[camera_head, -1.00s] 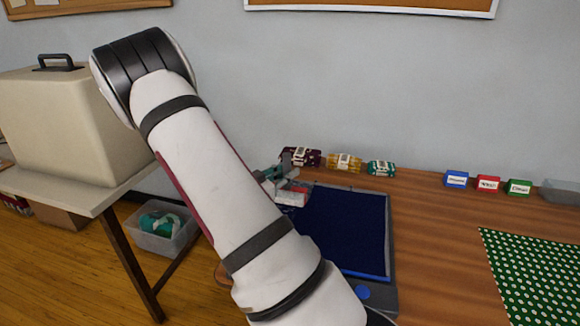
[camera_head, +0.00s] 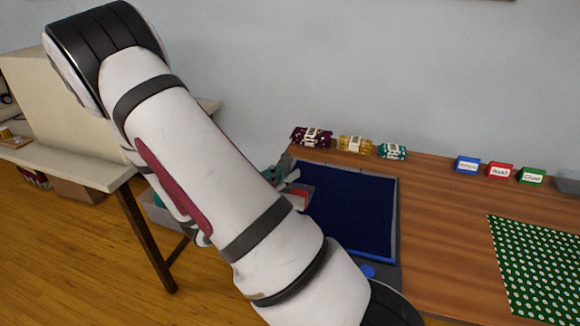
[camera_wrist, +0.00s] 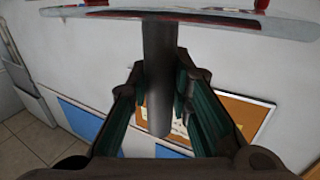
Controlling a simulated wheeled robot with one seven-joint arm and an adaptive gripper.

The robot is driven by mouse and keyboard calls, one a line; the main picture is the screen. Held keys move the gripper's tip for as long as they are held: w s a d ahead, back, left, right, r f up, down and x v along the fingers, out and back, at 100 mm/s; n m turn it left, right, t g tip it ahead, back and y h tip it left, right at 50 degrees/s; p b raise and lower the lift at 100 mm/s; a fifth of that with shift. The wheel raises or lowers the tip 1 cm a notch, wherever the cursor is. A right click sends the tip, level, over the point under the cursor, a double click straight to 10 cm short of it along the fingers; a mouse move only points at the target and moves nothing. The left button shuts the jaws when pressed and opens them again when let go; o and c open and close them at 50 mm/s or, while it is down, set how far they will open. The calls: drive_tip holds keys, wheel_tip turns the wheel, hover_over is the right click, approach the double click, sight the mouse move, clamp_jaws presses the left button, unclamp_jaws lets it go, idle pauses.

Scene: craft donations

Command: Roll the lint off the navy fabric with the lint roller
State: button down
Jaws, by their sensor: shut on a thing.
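The navy fabric (camera_head: 350,212) lies flat on a grey board (camera_head: 384,278) with a blue bar along its near edge, on the wooden table. My gripper (camera_head: 281,178) is at the fabric's far left corner, partly hidden by my arm. In the wrist view my gripper (camera_wrist: 160,85) has its teal-lined fingers shut around the dark handle of the lint roller (camera_wrist: 159,50). The pale, red-marked roller head spans the top of that view. In the head view the roller (camera_head: 300,197) shows red and white by the fabric's left edge; contact is unclear. I cannot make out any lint.
Maroon (camera_head: 311,137), yellow (camera_head: 355,145) and green (camera_head: 392,151) bundles stand behind the fabric. Blue, red and green labels (camera_head: 500,171) stand at the back right. A green dotted cloth (camera_head: 540,265) lies at right. A side table (camera_head: 75,165) stands left. Wood between fabric and cloth is clear.

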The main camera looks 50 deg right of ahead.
drive_tip(key=s+a+p, duration=0.1)
drive_tip(key=s+a, duration=0.2)
drive_tip(key=a, duration=0.5)
drive_tip(key=shift+s, duration=0.15)
wheel_tip(320, 180, up, 14)
drive_tip(key=p, duration=1.1)
drive_tip(key=shift+p, duration=0.3)
drive_tip(key=shift+d, duration=0.1)
